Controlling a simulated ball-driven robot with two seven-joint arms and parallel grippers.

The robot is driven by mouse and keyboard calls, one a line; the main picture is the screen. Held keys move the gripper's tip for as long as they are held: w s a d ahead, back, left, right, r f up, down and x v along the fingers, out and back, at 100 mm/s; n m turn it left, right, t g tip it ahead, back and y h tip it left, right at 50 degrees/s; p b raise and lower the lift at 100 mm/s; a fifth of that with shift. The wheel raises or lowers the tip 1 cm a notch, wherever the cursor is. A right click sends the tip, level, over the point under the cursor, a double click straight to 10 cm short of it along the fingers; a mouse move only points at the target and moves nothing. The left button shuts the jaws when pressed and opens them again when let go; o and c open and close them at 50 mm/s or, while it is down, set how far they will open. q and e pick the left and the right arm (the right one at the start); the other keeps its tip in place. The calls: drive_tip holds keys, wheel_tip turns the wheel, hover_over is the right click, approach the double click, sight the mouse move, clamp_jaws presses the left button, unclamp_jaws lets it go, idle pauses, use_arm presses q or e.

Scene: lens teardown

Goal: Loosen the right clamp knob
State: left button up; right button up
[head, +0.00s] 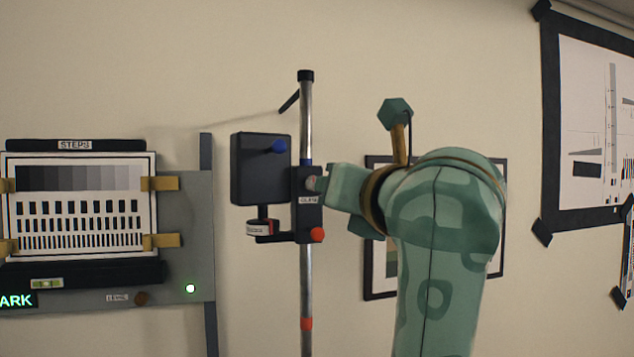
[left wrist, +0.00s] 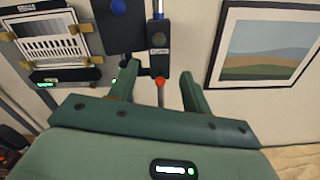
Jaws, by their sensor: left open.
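A dark clamp block (head: 301,222) with a small label sits on the upright metal pole (head: 306,120). A red knob (head: 317,234) sticks out at its lower right; it also shows in the left wrist view (left wrist: 160,80). A dull round knob (left wrist: 158,40) is on the block's face above the label, partly behind my gripper in the head view. I cannot tell which is the right clamp knob. My left gripper (head: 338,203) is open beside the block's right side. In the left wrist view, the red knob appears between its fingers; no grip shows. My right gripper is out of view.
A dark box (head: 262,185) with a blue knob (head: 278,146) is left of the pole. A test chart (head: 85,205) on a grey panel stands farther left. A framed picture (left wrist: 265,45) hangs right of the pole. A red collar (head: 306,323) is lower on the pole.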

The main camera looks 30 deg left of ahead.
sight(313, 185)
use_arm(q)
drive_tip(key=p+x, duration=0.2)
drive_tip(key=x, duration=1)
drive_tip(key=shift+s+a+r+p, duration=0.1)
drive_tip(key=shift+s+p, duration=0.05)
drive_tip(key=shift+p, duration=0.25)
drive_tip(key=shift+w+a, duration=0.45)
drive_tip(key=shift+a, duration=0.05)
drive_tip(key=c, duration=1)
